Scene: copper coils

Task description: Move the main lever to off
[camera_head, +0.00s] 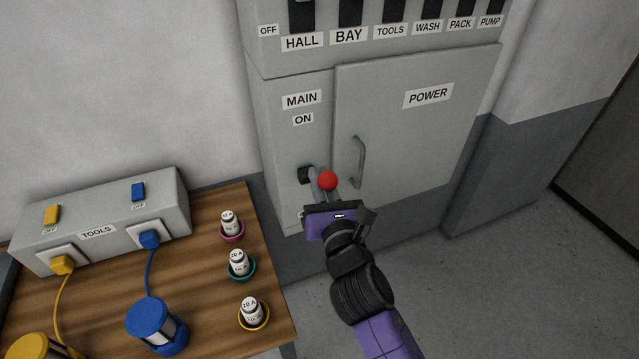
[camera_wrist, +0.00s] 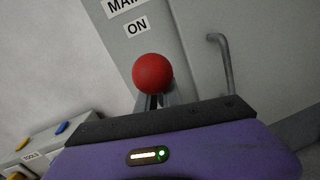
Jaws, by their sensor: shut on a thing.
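The main lever has a red ball knob (camera_head: 328,181) on a grey shaft, which comes out of a dark pivot (camera_head: 306,174) on the cabinet below the MAIN and ON labels. My gripper (camera_head: 324,196) is shut on the lever's shaft just below the knob. In the wrist view the red knob (camera_wrist: 153,73) stands above my gripper's top edge, with a short piece of shaft under it. The lever points outward from the panel, below the ON label (camera_head: 303,119). A label lower on the panel is mostly hidden behind my gripper.
The POWER door (camera_head: 430,130) with its curved handle (camera_head: 359,162) is close to the right of the lever. A row of black breaker switches (camera_head: 350,12) is above. A wooden table (camera_head: 200,275) with a TOOLS socket box (camera_head: 110,225) and several fuses in coloured cups stands left.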

